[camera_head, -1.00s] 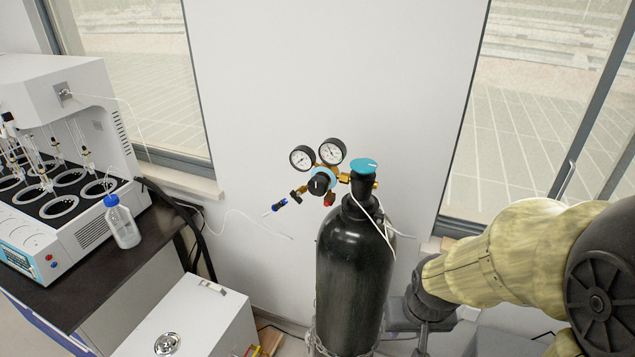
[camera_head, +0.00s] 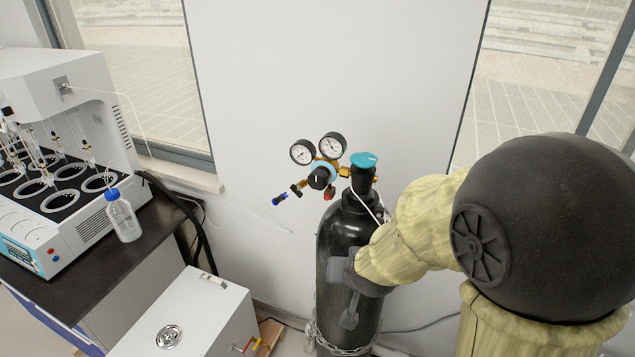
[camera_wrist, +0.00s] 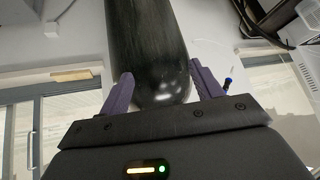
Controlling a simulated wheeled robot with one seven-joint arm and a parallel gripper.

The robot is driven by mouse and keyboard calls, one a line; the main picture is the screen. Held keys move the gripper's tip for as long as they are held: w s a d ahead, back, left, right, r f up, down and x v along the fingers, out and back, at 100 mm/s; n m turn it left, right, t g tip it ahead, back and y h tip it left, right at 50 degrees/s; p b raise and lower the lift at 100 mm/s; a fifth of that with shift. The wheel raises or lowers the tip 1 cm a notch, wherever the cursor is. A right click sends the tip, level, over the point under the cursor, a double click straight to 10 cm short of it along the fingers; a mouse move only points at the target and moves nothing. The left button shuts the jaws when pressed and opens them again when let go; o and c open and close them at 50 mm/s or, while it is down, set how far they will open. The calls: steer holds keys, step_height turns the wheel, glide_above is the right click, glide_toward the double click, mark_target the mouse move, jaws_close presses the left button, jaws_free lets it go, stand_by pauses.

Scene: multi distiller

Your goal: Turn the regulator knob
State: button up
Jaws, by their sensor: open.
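The regulator (camera_head: 325,165) sits at the top of a black gas cylinder (camera_head: 338,262), with two round white-faced gauges (camera_head: 302,152). Its black knob (camera_head: 319,179) faces forward, in front of a light-blue ring. A teal handwheel (camera_head: 364,160) tops the cylinder valve. In the head view, my gripper (camera_head: 348,308) is in front of the cylinder body, below and right of the knob, partly hidden by my arm. In the wrist view, my gripper (camera_wrist: 164,82) is open and the cylinder (camera_wrist: 150,50) shows between its purple fingers. The knob is not visible there.
A white instrument (camera_head: 60,90) and a blue-capped bottle (camera_head: 122,218) stand on a dark bench at left. A white box (camera_head: 195,315) stands at lower left. A chain (camera_head: 340,345) circles the cylinder. A thin white tube (camera_head: 250,212) hangs by the wall.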

mark_target(316, 184)
steer(key=w+a+r+t+h, duration=0.1)
steer(key=w+a+r+t, duration=0.1)
steer(key=a+t, duration=0.15)
steer(key=w+a+r+t+h, duration=0.1)
steer(key=w+a+r+t, duration=0.15)
steer(key=a, duration=0.25)
steer(key=s+a+r+m+t+h, duration=0.1)
steer(key=s+a+r+t+h, duration=0.2)
steer(key=s+a+r+h, duration=0.1)
step_height(316, 184, up, 3)
steer(key=shift+s+f+t+p, duration=0.15)
steer(key=shift+s+t+p, duration=0.3)
steer(key=shift+s, duration=0.45)
steer(key=shift+w, duration=0.1)
steer(key=p+x, duration=0.5)
steer(key=x, duration=1.2)
steer(key=shift+w+f, duration=0.1)
steer(key=shift+w, duration=0.05)
steer(key=shift+c, duration=0.3)
steer(key=shift+m, duration=0.3)
steer(key=c, duration=0.9)
